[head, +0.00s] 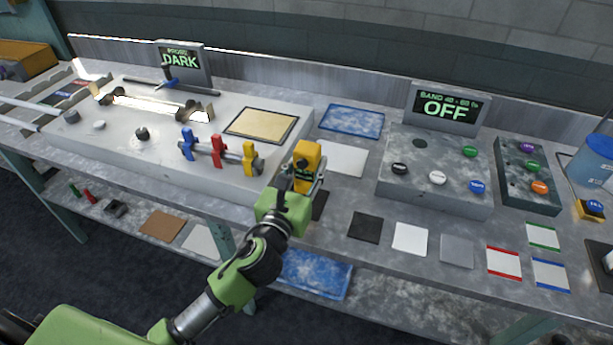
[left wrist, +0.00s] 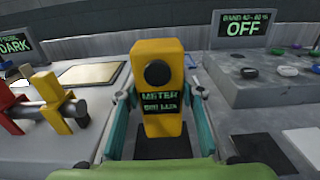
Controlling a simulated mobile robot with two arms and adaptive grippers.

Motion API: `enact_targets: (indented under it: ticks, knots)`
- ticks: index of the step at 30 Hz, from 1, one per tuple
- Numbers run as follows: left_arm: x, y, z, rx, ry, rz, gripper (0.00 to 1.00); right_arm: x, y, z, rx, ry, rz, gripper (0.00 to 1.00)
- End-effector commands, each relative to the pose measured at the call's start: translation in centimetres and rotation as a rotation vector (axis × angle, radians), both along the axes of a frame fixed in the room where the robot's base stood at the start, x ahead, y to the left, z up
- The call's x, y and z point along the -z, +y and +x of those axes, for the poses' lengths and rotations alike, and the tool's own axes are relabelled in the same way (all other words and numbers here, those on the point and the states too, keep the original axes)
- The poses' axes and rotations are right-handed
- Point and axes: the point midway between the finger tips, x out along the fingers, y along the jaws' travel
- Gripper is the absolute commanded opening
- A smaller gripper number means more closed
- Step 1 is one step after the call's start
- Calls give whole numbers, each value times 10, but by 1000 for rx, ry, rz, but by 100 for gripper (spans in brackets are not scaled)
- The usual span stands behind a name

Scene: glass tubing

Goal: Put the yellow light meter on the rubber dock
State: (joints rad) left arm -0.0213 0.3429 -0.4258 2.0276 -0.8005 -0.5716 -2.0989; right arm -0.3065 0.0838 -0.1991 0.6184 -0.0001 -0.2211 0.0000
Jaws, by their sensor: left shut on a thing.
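The yellow light meter (head: 307,158) is a block with a round dark lens and a small green-lettered screen. My left gripper (head: 305,182) is shut on it, one finger on each side. In the left wrist view the meter (left wrist: 158,75) stands upright between the fingers. A dark flat pad (head: 319,206), which looks like the rubber dock, lies just below it and shows behind the meter's foot in the left wrist view (left wrist: 189,149). I cannot tell whether the meter touches this pad. My right gripper is not in view.
A black square (head: 365,227), a white square (head: 410,239) and several other mats lie to the right. A grey box (head: 435,180) with coloured knobs is behind them. The white bench unit (head: 110,140) with blue, red and yellow clamps (head: 249,158) is close on the left.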

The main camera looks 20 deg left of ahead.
Motion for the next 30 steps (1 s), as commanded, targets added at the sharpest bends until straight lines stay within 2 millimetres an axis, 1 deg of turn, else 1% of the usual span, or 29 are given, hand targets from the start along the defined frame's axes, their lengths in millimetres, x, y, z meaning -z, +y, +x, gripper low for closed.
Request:
enact_targets:
  ticks: [3, 6, 9, 18, 21, 22, 23, 24, 30]
  knots:
    - [12, 5, 8, -3, 1, 0, 10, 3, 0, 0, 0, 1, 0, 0]
    - [30, 4, 7, -2, 5, -2, 10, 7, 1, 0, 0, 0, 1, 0]
    - [39, 4, 7, -2, 2, -1, 10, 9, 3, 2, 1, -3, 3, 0]
    - [40, 4, 7, 0, 0, 1, 10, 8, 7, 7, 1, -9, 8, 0]
    - [44, 4, 7, 0, 0, 1, 10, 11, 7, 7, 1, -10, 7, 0]
    - [44, 4, 7, 0, 1, 1, 40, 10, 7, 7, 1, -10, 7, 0]
    - [43, 4, 7, 0, 1, 1, 48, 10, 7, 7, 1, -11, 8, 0]
    - [43, 4, 7, 0, 1, 1, 52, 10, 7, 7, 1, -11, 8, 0]
    - [43, 4, 7, 0, 2, 1, 52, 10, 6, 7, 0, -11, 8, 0]
